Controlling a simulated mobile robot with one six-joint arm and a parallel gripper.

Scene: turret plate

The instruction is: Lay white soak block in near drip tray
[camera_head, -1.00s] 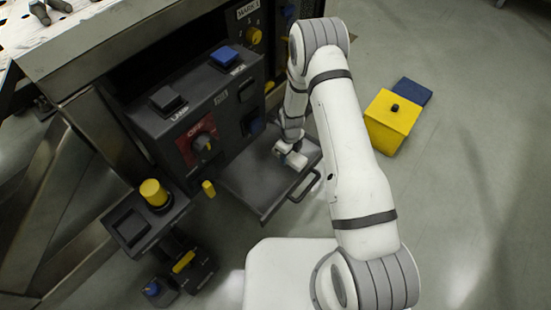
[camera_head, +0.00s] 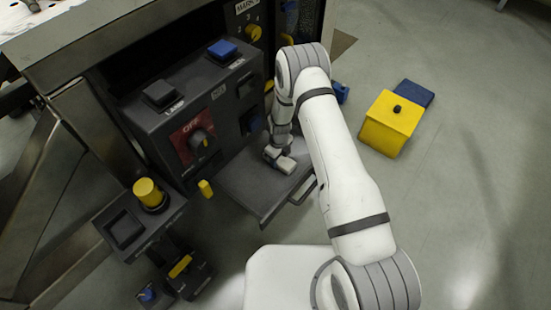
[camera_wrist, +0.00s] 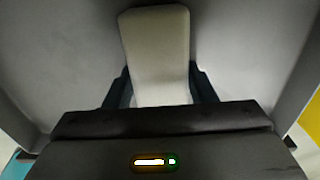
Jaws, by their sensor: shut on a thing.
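The white soak block (camera_wrist: 156,50) is between the two dark fingers of my gripper (camera_wrist: 160,88) in the wrist view. My gripper is shut on it. In the head view my gripper (camera_head: 280,158) is over the back part of the pulled-out grey drip tray (camera_head: 255,192), close to the control panel's front. The tray's grey floor also shows around the block in the wrist view (camera_wrist: 70,55). I cannot tell whether the block touches the tray floor. My arm hides part of the tray's right side.
The dark control panel (camera_head: 222,108) with knobs and buttons stands just behind the tray. The tray's handle (camera_head: 303,191) sticks out at its front right. A yellow box (camera_head: 392,125) and a blue box (camera_head: 415,93) stand on the floor at right. A yellow-capped pedestal (camera_head: 148,193) is at left.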

